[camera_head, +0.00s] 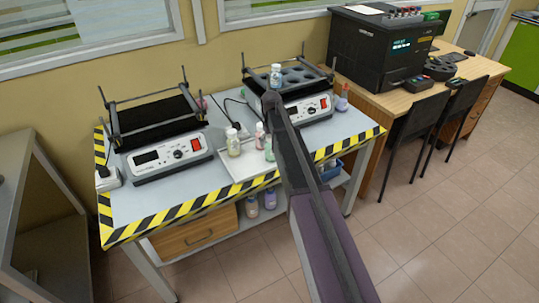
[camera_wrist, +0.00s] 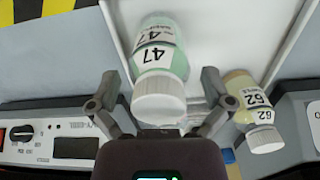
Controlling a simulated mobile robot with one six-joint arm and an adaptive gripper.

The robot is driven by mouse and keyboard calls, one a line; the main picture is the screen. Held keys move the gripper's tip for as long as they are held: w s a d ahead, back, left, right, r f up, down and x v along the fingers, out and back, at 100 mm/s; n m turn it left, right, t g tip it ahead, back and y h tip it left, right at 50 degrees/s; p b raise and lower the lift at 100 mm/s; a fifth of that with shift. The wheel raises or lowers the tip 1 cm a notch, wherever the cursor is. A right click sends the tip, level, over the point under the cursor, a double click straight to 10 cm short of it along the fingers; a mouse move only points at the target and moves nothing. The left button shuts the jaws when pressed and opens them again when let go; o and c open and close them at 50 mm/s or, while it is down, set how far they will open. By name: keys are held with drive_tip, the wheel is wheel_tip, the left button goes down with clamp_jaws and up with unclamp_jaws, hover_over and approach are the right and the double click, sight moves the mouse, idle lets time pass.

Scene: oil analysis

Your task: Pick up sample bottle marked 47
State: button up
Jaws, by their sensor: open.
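The sample bottle marked 47 (camera_wrist: 157,50) has a white cap and pale green contents. In the wrist view it lies between the two spread fingers of my gripper (camera_wrist: 160,88), with its cap toward the palm. I see gaps beside the cap, and the fingers are not closed on it. In the head view a green bottle (camera_head: 269,149), probably the same one, stands on the tray, partly behind my arm. My gripper is hidden by my arm there. A yellowish bottle marked 62 (camera_wrist: 250,108) stands to the right in the wrist view, close to one finger.
The white tray (camera_head: 232,169) also holds a reddish bottle (camera_head: 260,135). Two shakers (camera_head: 168,155) (camera_head: 304,107) stand on the striped-edge table; a bottle (camera_head: 276,76) is on the right one. Another bottle (camera_head: 342,98) stands at the right. Bare tabletop shows at the front left.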

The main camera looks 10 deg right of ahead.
drive_tip(key=shift+f, duration=0.45)
idle(0.3)
drive_tip(key=c, duration=1.1)
